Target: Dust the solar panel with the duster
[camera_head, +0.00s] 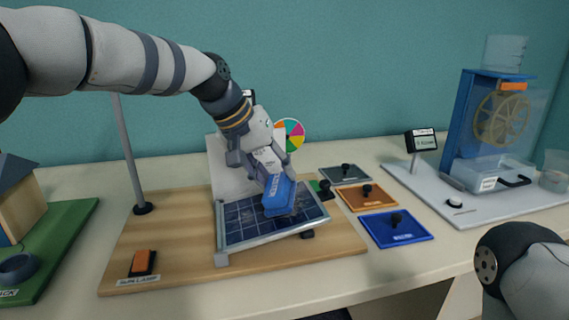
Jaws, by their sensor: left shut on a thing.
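The solar panel (247,222) is a dark blue gridded panel in a silver frame, tilted on a wooden board (180,238) at the middle of the table. My left gripper (266,170) reaches over it from above and is shut on the blue duster (278,194). The duster's lower end is at the panel's upper right part and covers some cells; I cannot tell for sure if it touches the surface. My right arm shows only partly at the lower right, and its gripper is out of view.
A lamp post (131,160) and an orange switch (142,261) stand on the board. A colour wheel (291,134) is behind the panel. Grey (356,179), orange (353,200) and blue (382,234) knobbed plates lie right. A water-wheel stand (425,190) is far right, a model house (14,200) left.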

